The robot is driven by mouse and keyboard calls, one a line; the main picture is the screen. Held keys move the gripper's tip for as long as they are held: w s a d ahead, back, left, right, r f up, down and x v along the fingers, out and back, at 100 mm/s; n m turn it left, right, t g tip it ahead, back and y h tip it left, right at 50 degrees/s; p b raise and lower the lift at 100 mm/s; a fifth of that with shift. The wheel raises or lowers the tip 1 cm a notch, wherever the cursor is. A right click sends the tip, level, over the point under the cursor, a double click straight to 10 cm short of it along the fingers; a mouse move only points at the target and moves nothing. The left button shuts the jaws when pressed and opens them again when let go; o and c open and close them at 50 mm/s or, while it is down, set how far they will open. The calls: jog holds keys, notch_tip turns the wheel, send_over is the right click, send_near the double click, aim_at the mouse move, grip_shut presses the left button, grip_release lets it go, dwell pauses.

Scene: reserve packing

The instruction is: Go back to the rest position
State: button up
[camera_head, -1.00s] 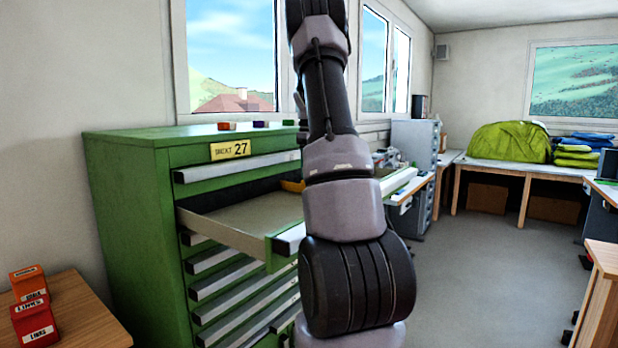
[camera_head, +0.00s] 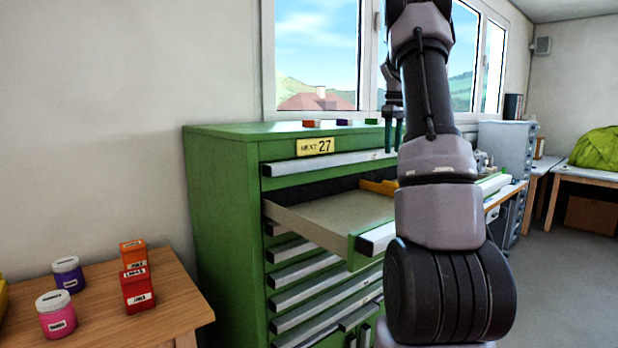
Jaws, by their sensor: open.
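My arm stands upright at the right of centre, in front of the green drawer cabinet (camera_head: 220,200). My gripper (camera_head: 392,138) points down beside the arm, above the pulled-out drawer (camera_head: 340,217); its fingers are partly hidden by my arm. It is open, and I see nothing between the fingers. A yellow-orange object (camera_head: 378,187) lies at the back of the drawer, partly hidden behind my arm.
A wooden table (camera_head: 175,300) at the lower left holds an orange box (camera_head: 132,254), a red box (camera_head: 138,290), a purple jar (camera_head: 68,274) and a pink jar (camera_head: 56,315). Small coloured blocks (camera_head: 310,124) lie on the cabinet top. Floor is free at the right.

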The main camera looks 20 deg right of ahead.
jog(key=s+a+r+m+t, duration=0.1)
jog(key=s+a+r, duration=0.1)
jog(key=s+a, duration=0.35)
jog(key=s+a+r+m+t, duration=0.2)
jog(key=s+a+r, duration=0.1)
jog(key=a, duration=0.5)
jog(key=s+a+r+m+t, duration=0.1)
jog(key=s+a+r, duration=0.1)
jog(key=s+a, duration=0.35)
jog(key=s+a+f+m+t+y, duration=0.2)
jog(key=s+a+f+m+t, duration=0.1)
jog(key=s+a, duration=1)
jog(key=shift+f+m, duration=0.6)
jog(key=shift+f, duration=0.2)
jog(key=shift+d, duration=0.1)
